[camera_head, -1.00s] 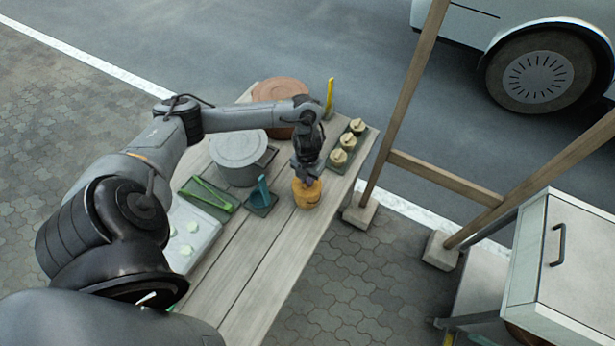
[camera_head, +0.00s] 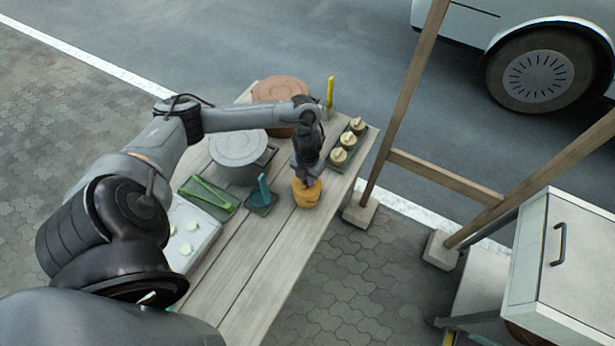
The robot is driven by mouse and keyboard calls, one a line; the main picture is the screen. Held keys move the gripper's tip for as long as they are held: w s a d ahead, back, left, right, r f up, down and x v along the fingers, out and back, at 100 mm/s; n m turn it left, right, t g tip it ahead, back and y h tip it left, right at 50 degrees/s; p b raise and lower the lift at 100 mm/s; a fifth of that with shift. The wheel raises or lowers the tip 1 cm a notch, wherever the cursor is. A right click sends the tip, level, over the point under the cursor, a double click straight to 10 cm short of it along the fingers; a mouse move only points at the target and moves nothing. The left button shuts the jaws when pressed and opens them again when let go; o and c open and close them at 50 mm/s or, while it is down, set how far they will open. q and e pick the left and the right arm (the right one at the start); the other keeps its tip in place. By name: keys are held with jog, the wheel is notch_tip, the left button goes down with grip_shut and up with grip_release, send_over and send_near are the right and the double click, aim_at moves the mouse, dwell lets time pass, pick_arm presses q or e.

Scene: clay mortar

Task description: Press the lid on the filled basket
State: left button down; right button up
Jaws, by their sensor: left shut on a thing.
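The basket (camera_head: 307,197) is a small round orange-tan container standing on the wooden table near its right edge. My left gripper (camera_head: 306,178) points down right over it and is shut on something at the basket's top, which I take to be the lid. The fingers cover the lid almost fully, so I cannot tell how evenly it sits. My right gripper is not in view.
A dark tray (camera_head: 347,148) with several small lidded pieces lies behind the basket. A teal holder (camera_head: 262,198), a green tray with tongs (camera_head: 208,196), a grey pot (camera_head: 239,155) and a brown round vessel (camera_head: 281,90) stand around. The table's front boards (camera_head: 262,262) are clear.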

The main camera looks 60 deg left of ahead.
pick_arm(q)
jog(key=shift+f, duration=0.15)
dwell(0.5)
jog(key=c, duration=0.6)
grip_release()
jog(key=shift+r+p, duration=1.15)
jog(key=shift+r, duration=0.15)
jog(key=shift+r+p, duration=1.55)
jog(key=shift+r, duration=0.2)
grip_shut()
